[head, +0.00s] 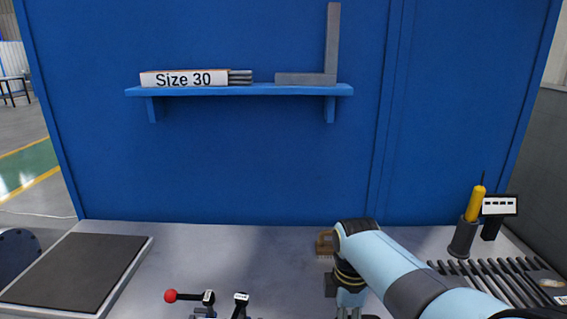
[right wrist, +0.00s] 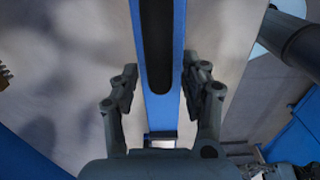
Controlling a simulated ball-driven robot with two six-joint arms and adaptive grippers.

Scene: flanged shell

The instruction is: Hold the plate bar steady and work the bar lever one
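In the right wrist view a long blue bar (right wrist: 163,116) with a dark rounded strip along its middle runs between the fingers of my right gripper (right wrist: 162,92). The fingers are open, one on each side of the bar, with gaps visible. In the head view my right gripper (head: 350,311) points down at the bottom edge, its tips cut off. A lever with a red ball (head: 170,296) and a black lever with a white tag (head: 240,302) show at the bottom edge. I cannot read their tags. My left gripper is not in view.
A dark mat (head: 75,270) lies at the left. A brown block (head: 325,242) stands behind my right arm. A yellow-handled tool (head: 475,203) in a holder and a rack of dark rods (head: 490,272) stand at the right. The bench middle is clear. A shelf (head: 240,90) hangs above.

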